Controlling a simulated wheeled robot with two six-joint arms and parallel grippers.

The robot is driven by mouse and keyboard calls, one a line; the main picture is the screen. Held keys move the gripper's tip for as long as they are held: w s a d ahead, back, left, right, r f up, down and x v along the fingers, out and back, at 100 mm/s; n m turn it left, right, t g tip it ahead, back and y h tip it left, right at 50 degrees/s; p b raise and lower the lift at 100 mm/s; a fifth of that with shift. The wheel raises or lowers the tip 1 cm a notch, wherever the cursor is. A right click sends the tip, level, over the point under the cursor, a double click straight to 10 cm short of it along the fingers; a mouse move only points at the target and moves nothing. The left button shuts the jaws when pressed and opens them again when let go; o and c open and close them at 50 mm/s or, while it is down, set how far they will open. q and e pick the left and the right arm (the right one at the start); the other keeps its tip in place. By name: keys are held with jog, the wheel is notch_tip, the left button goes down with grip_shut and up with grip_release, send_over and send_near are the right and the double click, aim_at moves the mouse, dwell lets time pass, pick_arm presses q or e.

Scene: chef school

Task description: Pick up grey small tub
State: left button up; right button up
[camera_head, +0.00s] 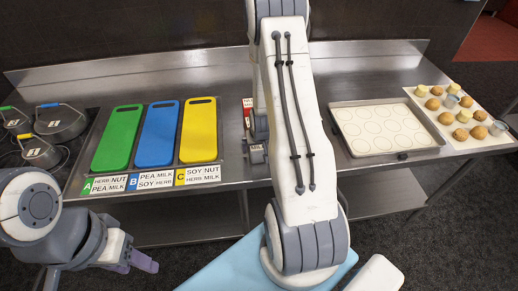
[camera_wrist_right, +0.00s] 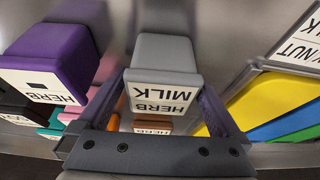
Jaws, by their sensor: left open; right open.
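The grey small tub (camera_wrist_right: 165,52) stands in the middle of the right wrist view, with a white label reading HERB MILK. My right gripper (camera_wrist_right: 162,95) is open, with one purple finger on each side of the tub's labelled end. I cannot tell whether the fingers touch it. In the head view my right arm covers the spot where that gripper works. My left gripper (camera_head: 145,262) is open and empty at the lower left, in front of the counter.
A purple tub (camera_wrist_right: 55,55) labelled HERB stands left of the grey one, with pink, black and green items beside it. Green (camera_head: 118,138), blue (camera_head: 158,134) and yellow (camera_head: 199,131) boards lie on the steel counter. A baking tray (camera_head: 415,146) lies to the right.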

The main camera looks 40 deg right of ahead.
jog(key=shift+w+f, duration=0.1)
jog(key=shift+f, duration=0.15)
jog(key=c, duration=1.5)
jog(key=shift+r, duration=0.15)
